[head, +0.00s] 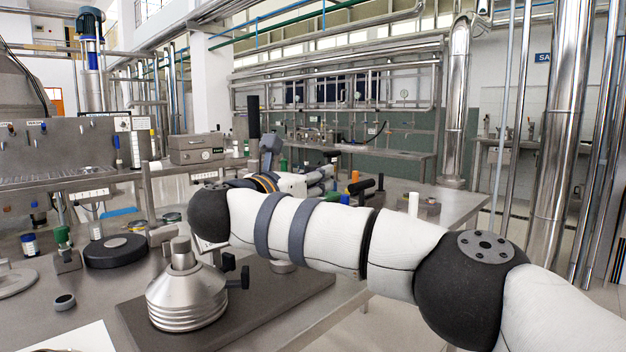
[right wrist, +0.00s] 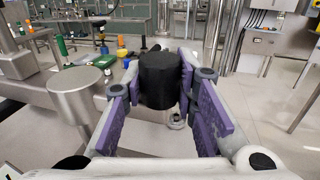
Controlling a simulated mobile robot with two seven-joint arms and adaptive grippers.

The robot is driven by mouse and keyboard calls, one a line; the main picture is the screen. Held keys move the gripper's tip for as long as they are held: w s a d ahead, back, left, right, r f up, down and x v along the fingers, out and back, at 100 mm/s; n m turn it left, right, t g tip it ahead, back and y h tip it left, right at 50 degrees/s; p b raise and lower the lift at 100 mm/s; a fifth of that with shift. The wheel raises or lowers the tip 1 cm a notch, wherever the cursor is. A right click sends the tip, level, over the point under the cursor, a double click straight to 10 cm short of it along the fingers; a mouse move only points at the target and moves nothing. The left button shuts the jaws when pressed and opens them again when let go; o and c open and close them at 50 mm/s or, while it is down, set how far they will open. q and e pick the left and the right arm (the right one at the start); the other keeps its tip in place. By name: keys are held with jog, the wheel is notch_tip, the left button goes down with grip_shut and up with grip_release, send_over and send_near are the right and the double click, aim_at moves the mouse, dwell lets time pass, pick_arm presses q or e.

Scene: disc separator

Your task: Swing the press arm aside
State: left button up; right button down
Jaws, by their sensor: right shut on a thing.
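My right gripper (head: 270,147) is shut on the black press arm handle (right wrist: 160,82), which sits between its purple finger pads in the right wrist view. In the head view the handle (head: 253,116) stands upright above the gripper. A grey metal cylinder (right wrist: 80,92) stands left of the fingers in the right wrist view. The rest of the press arm is mostly hidden behind my right arm. The ribbed metal disc stack (head: 187,298), with a spindle on top, sits on a dark base plate (head: 275,295). My left gripper is not in view.
A black round block (head: 115,252), a small ring (head: 64,302) and bottles (head: 30,246) lie on the left of the metal bench. Bottles and tools crowd the bench behind my arm. A grey box (head: 196,148) stands farther back.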

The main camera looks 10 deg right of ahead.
jog(key=c, duration=1.3)
grip_release()
jog(key=shift+a, duration=0.1)
jog(key=v, duration=1.2)
